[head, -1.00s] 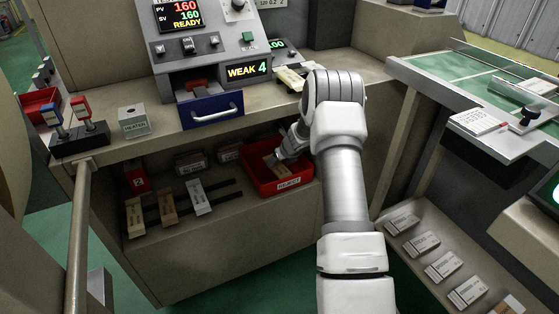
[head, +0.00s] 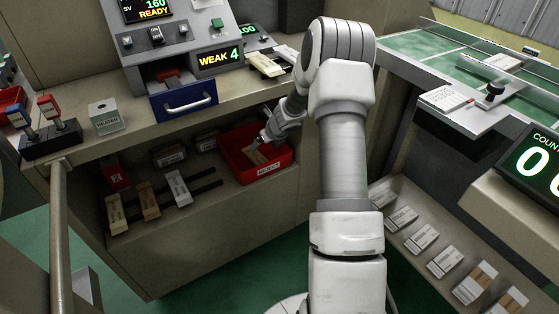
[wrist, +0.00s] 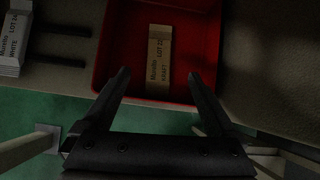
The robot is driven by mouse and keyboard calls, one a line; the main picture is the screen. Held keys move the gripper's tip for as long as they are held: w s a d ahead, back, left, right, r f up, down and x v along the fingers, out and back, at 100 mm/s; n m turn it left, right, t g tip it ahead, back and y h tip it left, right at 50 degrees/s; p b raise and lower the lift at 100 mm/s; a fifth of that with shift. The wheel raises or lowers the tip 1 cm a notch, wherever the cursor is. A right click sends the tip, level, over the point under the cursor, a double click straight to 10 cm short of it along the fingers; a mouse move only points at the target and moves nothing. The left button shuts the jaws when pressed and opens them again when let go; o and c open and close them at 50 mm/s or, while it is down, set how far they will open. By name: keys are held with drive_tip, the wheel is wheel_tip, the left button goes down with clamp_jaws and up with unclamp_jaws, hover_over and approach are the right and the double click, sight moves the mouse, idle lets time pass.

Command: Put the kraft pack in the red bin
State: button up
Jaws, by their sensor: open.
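The red bin (head: 282,163), labelled REJECT, stands on the lower shelf; its red floor and walls also show in the wrist view (wrist: 112,50). A kraft pack (wrist: 158,63) with KRAFT print lies flat inside it. In the head view this pack (head: 257,157) is partly hidden by my gripper (head: 264,141). My gripper is open in the wrist view (wrist: 158,76), its two fingers apart on either side below the pack, holding nothing. It hangs over the bin.
A cream pack (head: 115,213), another kraft-coloured pack (head: 148,201) and a white pack (head: 178,188) lie left of the bin beside dark rails. A blue drawer (head: 190,102) is above. Several packs line the lower right shelf.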

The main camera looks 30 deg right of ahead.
drive_tip(key=s+b, duration=0.3)
drive_tip(key=s, duration=0.6)
drive_tip(key=shift+s+d+b, duration=0.2)
drive_tip(key=shift+s+b, duration=0.1)
drive_tip(key=shift+r, duration=0.15)
idle(0.3)
